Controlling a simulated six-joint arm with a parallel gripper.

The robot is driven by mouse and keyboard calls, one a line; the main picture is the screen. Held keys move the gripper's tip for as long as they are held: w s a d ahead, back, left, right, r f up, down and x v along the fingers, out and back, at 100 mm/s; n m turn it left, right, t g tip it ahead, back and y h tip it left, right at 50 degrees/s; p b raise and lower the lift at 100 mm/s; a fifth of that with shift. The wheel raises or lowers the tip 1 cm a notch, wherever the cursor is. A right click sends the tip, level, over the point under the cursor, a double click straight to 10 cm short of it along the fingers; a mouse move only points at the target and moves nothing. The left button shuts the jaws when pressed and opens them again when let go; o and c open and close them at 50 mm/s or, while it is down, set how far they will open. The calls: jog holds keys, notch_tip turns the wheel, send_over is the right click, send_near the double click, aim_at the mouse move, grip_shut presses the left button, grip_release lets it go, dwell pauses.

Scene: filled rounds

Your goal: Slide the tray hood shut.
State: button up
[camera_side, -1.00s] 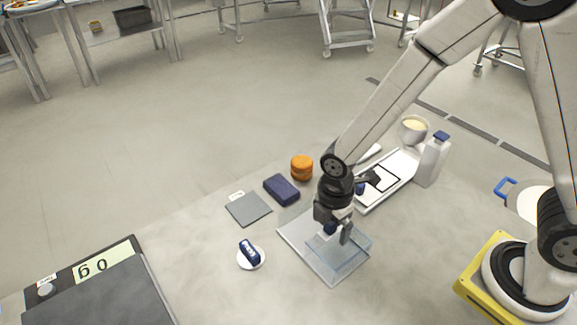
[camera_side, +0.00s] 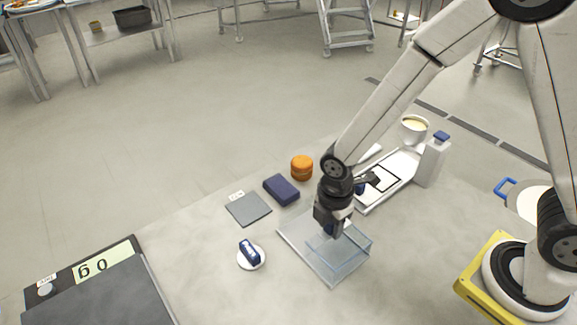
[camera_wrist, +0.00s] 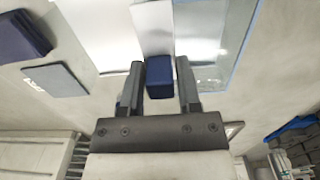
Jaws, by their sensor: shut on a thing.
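The tray (camera_side: 297,231) is a flat pale plate on the table, its left part bare. The clear hood (camera_side: 350,257) is a see-through box over the tray's right, near part. My gripper (camera_side: 333,232) points down at the hood's far left side. In the wrist view my gripper (camera_wrist: 160,66) has a finger on each side of a dark blue block, the hood handle (camera_wrist: 158,78), and is shut on it. The hood's clear edge (camera_wrist: 243,45) shows to the right there. In the side view my gripper mostly hides the handle.
A white dish (camera_side: 262,263) with a blue bar is left of the tray. A grey pad (camera_side: 248,209), a dark blue box (camera_side: 281,189) and an orange round thing (camera_side: 301,168) lie behind.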

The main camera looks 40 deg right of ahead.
jog(key=shift+w, duration=4.6)
jog(key=o, duration=1.2)
jog(key=shift+r, duration=0.1)
notch_tip(320, 180, up, 7)
jog(key=shift+f, duration=0.1)
